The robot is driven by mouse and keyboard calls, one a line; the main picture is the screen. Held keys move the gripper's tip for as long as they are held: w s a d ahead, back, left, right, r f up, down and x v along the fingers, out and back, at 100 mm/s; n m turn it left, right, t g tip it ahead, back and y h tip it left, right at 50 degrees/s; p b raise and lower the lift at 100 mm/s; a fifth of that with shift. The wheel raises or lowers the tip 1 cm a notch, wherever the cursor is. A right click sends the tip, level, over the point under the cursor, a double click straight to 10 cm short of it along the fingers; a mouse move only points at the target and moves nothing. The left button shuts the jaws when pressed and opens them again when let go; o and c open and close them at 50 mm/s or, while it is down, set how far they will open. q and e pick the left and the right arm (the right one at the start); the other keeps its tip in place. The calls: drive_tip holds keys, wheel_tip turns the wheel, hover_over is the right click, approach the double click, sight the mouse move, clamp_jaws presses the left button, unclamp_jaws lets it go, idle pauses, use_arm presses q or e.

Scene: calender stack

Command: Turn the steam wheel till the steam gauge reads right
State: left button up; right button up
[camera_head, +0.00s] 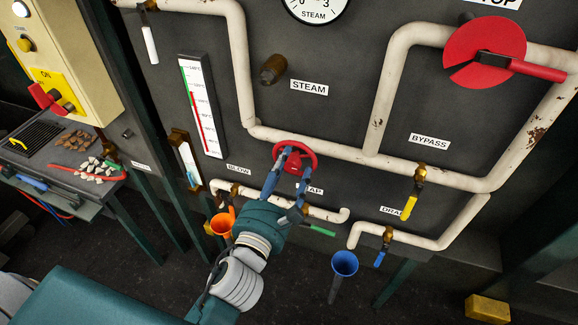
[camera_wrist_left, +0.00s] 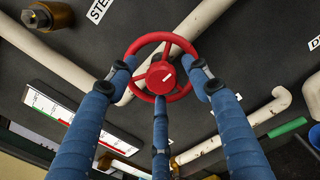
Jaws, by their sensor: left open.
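The red steam wheel (camera_head: 302,151) sits on the white pipe in the middle of the dark panel. My left gripper (camera_head: 291,154) is at the wheel, and its blue fingers cover part of it. In the left wrist view the wheel (camera_wrist_left: 161,76) is upper centre. My left gripper's fingers (camera_wrist_left: 160,88) are spread, two reaching its left and right rim and one below its hub. I cannot tell whether they touch the rim. The steam gauge (camera_head: 315,8) is cut off by the top edge, and its needle is not clear. My right gripper is not in view.
A large red valve disc with a handle (camera_head: 492,58) is at upper right. Yellow (camera_head: 412,200) and blue (camera_head: 381,252) levers hang from the pipes below. An orange funnel (camera_head: 220,223) and a blue funnel (camera_head: 344,263) stand low. A side table (camera_head: 60,150) is at left.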

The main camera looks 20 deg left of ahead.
use_arm(q)
drive_tip(key=c, duration=1.2)
drive_tip(key=shift+o, duration=0.2)
drive_tip(key=shift+r+n, duration=0.15)
drive_tip(key=shift+n, duration=0.25)
